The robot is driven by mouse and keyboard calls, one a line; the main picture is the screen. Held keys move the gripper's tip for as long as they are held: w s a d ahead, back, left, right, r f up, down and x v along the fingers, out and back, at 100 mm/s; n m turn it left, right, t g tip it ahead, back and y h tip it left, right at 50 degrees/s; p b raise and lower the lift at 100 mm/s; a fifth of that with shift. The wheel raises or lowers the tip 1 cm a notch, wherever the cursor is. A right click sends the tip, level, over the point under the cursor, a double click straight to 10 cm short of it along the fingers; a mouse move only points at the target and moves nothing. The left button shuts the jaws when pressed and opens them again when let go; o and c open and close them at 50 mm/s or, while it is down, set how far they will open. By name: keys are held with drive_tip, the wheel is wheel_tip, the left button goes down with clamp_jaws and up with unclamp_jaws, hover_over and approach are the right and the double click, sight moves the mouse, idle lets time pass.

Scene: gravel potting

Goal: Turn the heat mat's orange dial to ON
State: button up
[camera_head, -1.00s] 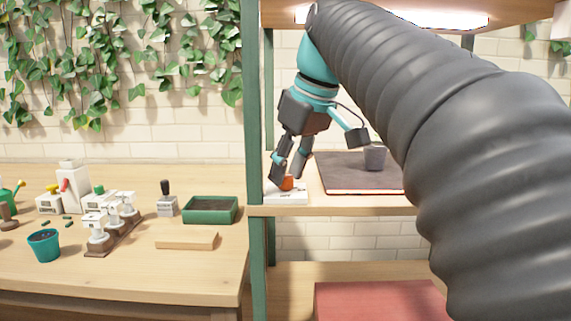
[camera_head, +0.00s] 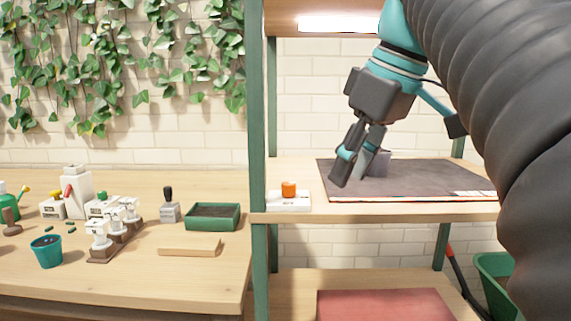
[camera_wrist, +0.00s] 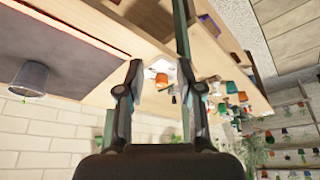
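The orange dial (camera_head: 288,189) sits on a small white control box (camera_head: 289,205) at the left front of the shelf; its lettering is too small to read. The dial also shows in the wrist view (camera_wrist: 162,79), beyond and between my fingers. The dark heat mat (camera_head: 430,178) lies flat to the right of the box. A thin reddish line runs along its edge in the wrist view (camera_wrist: 75,32). My gripper (camera_head: 352,178) is open and empty above the mat's left part, to the right of the dial and apart from it.
A grey pot (camera_head: 380,163) stands on the mat behind my fingers, partly hidden. A green post (camera_head: 258,150) rises left of the control box. The left bench carries a green tray (camera_head: 212,228), a wooden block (camera_head: 190,246) and a teal pot (camera_head: 46,251).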

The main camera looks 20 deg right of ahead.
drive_tip(key=shift+s+d, duration=0.3)
drive_tip(key=shift+s, duration=0.25)
drive_tip(key=shift+s+d, duration=0.25)
drive_tip(key=shift+s, duration=0.25)
drive_tip(key=s+a+f+m+h, duration=0.1)
drive_tip(key=a+f+m, duration=0.1)
drive_tip(key=f, duration=1.4)
drive_tip(key=s+a+f+m+t+h, duration=0.1)
drive_tip(key=a+f, duration=0.4)
drive_tip(key=f, duration=1.2)
drive_tip(key=s+m, duration=0.1)
drive_tip(key=m, duration=0.1)
drive_tip(key=shift+m+t, duration=0.3)
